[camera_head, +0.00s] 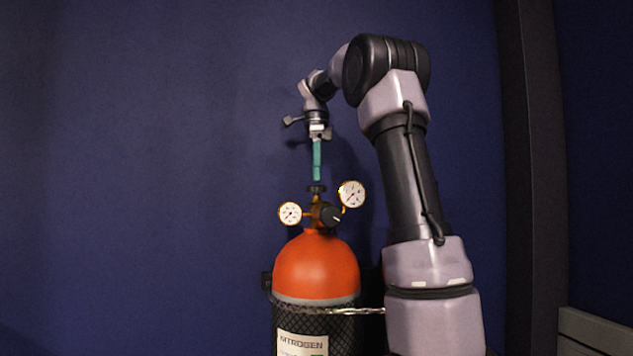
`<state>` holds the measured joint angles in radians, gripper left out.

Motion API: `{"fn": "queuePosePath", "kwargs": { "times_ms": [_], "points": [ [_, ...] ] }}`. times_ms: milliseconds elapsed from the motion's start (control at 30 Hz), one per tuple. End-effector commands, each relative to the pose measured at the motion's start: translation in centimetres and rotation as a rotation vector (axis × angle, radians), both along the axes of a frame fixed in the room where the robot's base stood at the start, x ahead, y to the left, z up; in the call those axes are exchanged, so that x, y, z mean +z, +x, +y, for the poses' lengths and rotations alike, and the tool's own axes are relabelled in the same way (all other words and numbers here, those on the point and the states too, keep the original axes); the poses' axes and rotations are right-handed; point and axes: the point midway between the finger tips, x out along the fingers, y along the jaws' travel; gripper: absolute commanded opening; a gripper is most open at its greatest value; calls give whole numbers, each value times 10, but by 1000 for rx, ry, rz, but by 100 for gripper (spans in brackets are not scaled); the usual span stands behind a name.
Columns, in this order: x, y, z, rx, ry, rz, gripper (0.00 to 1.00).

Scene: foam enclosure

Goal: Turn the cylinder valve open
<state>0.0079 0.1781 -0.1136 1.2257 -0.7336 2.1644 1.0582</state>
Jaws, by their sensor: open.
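The cylinder (316,268) has an orange-red rounded top and a dark mesh sleeve with a white label reading NITROGEN (302,343). It stands upright at lower centre. A small dark valve handwheel (317,188) sits at the top of its brass fitting. My gripper (317,179) points straight down above the handwheel, with its teal fingers in line with it. The fingers are seen edge-on and look like one strip. They are open, with the tips just above or at the handwheel; I cannot tell whether they touch it.
Two round gauges flank the fitting: a left gauge (290,213) and a higher right gauge (351,194). A black regulator knob (332,217) faces forward. A chain (345,311) crosses the cylinder. A dark blue wall (150,150) stands behind; the space left of the cylinder is clear.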

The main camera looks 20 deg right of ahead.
Motion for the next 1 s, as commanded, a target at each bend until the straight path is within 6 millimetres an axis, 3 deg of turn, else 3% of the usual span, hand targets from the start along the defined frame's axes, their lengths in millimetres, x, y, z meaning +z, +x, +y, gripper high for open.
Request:
{"fn": "queuePosePath", "kwargs": {
  "times_ms": [200,533,567,767,1000],
  "points": [
    [-22,0,0,1,-1,0,97],
    [-25,0,0,1,0,-1,97],
    [-25,0,0,1,0,-1,89],
    [-25,0,0,1,0,-1,13],
    [-25,0,0,17,-1,-1,11]
  ]
}}
